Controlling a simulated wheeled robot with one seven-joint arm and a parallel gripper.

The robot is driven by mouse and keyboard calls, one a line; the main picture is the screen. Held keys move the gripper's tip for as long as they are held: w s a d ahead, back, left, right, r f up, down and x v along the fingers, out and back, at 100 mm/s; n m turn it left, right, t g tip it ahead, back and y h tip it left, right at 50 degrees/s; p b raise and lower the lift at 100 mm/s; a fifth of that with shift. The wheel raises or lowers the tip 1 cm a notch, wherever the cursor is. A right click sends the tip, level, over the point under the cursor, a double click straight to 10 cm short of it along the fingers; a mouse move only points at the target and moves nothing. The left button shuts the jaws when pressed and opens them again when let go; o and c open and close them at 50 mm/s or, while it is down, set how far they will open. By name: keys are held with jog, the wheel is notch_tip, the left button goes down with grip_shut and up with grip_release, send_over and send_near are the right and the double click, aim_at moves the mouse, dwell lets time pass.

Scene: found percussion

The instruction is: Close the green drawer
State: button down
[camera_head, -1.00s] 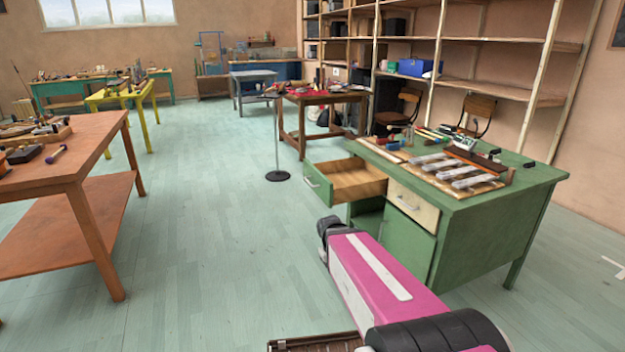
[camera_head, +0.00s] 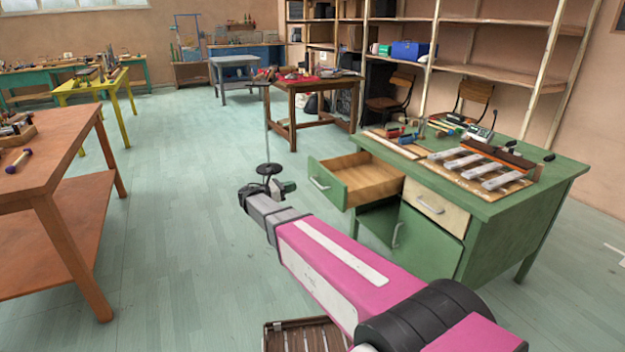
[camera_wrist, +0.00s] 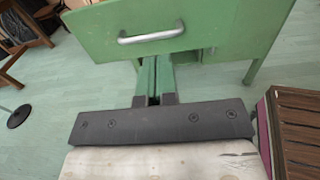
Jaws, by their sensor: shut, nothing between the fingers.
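The green drawer (camera_head: 328,184) sticks well out from the left side of the green desk (camera_head: 485,250), its wooden inside showing. Its green front and silver handle (camera_head: 319,184) face left and toward me. In the wrist view the drawer front (camera_wrist: 90,32) and its handle (camera_wrist: 151,35) fill the top, just beyond my fingers. My gripper (camera_head: 287,187) is to the left of the drawer front in the head view. In the wrist view my gripper (camera_wrist: 153,80) is shut and empty, its green fingers together, pointing toward the drawer front. Contact with the front cannot be told.
A cream drawer (camera_head: 430,203) beside it is shut. A green door (camera_head: 430,242) sits below, beside an open compartment. A wooden board with metal bars (camera_head: 485,170) lies on the desk. A black stand (camera_head: 268,169) is behind my gripper. An orange table (camera_head: 70,150) is at left, with free floor between.

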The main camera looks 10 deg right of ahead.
aim_at(327, 177)
jog(key=x, duration=1.4)
jog(key=x, duration=2.9)
jog(key=shift+w+d+f, duration=0.1)
jog(key=shift+d, duration=0.3)
